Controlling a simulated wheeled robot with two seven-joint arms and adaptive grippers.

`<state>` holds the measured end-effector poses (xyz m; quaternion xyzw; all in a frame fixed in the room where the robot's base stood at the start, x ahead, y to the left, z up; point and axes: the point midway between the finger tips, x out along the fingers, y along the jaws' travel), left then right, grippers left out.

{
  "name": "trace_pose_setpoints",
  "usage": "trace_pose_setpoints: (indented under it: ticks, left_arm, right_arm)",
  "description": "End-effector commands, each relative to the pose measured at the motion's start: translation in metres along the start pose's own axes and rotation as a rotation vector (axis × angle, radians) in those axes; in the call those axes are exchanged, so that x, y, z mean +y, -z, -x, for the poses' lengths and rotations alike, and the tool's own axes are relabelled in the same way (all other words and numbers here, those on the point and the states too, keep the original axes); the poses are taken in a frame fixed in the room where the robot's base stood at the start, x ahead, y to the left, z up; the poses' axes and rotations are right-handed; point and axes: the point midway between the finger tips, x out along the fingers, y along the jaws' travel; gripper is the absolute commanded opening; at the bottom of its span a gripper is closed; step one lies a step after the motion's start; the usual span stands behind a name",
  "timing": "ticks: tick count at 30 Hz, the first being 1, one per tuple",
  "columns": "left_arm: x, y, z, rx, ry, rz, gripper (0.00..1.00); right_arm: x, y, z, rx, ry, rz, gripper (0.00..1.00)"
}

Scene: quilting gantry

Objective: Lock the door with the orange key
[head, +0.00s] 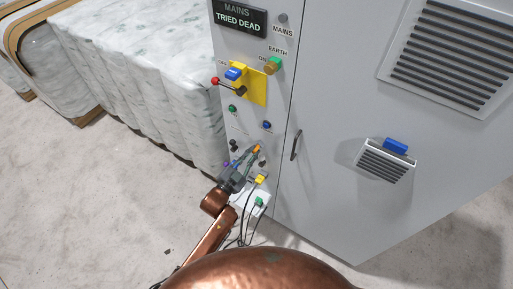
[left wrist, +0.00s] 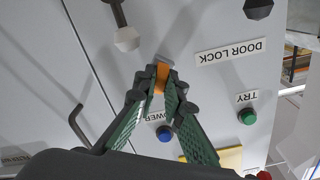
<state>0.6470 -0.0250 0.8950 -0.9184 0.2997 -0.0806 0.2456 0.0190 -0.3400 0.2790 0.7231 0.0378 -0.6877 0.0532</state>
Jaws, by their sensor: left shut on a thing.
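The orange key (head: 257,148) is at the lower part of the grey cabinet's narrow left panel (head: 262,117). My left gripper (head: 248,158) is shut on it. In the left wrist view the orange key (left wrist: 161,76) stands between the fingertips (left wrist: 158,88), close to the panel face. I cannot tell whether its tip is inside a lock; the fingers hide part of it. The DOOR LOCK label (left wrist: 230,52) is right of the key, upside down. The cabinet door (head: 330,110), with a dark handle (head: 296,145), looks shut. My right gripper is not in view.
A yellow plate with a blue key (head: 235,74) and a red-tipped lever is higher on the panel. A green key (head: 275,63) is at EARTH. Yellow (head: 260,180) and green (head: 259,202) pieces are at a white box below. A quilted bed (head: 140,75) stands left.

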Motion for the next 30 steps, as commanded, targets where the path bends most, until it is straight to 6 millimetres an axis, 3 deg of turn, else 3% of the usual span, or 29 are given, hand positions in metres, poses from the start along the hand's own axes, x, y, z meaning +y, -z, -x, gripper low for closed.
trace_pose_setpoints:
  ticks: [13, 24, 30]
  left_arm:
    - [0.0, 0.0, 0.0, 0.0, 0.0, 0.045, 0.0]
    - [0.0, 0.001, 0.0, 0.001, 0.0, 0.313, 0.0]
    - [0.001, 0.0, 0.0, 0.001, 0.0, 0.363, 0.0]
  right_arm:
    - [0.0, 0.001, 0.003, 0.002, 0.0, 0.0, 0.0]
    - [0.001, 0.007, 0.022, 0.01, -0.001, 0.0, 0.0]
    - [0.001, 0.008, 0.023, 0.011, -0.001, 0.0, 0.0]
